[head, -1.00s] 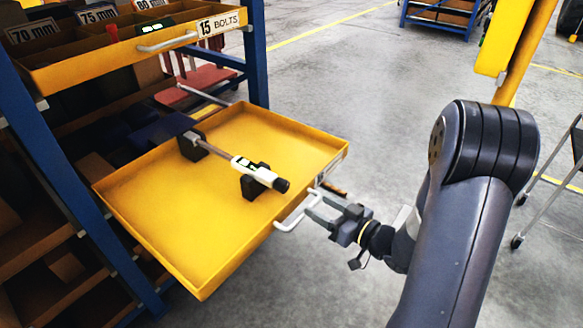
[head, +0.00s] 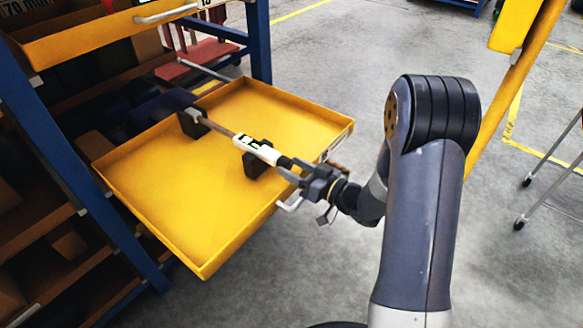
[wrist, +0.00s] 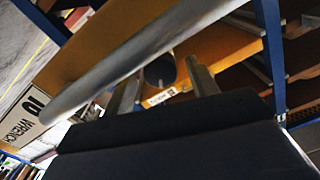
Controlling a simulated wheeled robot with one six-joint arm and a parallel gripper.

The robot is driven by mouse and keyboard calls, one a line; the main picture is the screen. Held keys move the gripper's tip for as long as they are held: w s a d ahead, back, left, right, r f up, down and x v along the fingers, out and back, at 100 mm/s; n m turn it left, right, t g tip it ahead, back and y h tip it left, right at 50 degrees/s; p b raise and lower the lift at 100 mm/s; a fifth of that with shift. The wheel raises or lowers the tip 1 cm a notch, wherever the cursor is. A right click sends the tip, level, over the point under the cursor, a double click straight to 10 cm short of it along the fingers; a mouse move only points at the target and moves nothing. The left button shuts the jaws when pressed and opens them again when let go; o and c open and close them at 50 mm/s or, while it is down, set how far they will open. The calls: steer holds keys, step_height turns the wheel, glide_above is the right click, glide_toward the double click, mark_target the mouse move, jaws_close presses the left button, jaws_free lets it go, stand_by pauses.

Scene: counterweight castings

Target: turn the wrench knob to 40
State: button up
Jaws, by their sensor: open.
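A torque wrench (head: 225,133) lies across two black blocks in the pulled-out yellow drawer (head: 190,220). It has a grey shaft, a white section with small dark windows and a dark knob (head: 285,162) at its near end. My gripper (head: 292,174) is open at that end, close to the knob. In the wrist view the knob's round dark end (wrist: 160,71) shows between my two fingers (wrist: 162,88). I cannot tell whether either finger touches it. The scale on the wrench is too small to read.
The drawer's pale handle (wrist: 130,55) crosses the wrist view close to the lens, and part of it shows below my gripper (head: 291,203). A label reading "WRENCH" (wrist: 35,118) is on the drawer front. Another yellow drawer (head: 90,38) is above. Open floor lies to the right.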

steer(key=shift+w+a, duration=0.3)
steer(key=shift+a, duration=0.15)
steer(key=c, duration=1)
steer(key=shift+o, duration=0.2)
steer(key=shift+f+n+b, duration=0.1)
steer(key=shift+n+b, duration=0.2)
steer(key=shift+b, duration=0.05)
steer(key=n+b, duration=0.2)
steer(key=shift+f+b, duration=0.1)
steer(key=shift+b, duration=0.25)
steer(key=shift+n+b, duration=1.45)
steer(key=shift+n, duration=0.35)
steer(key=shift+r, duration=0.2)
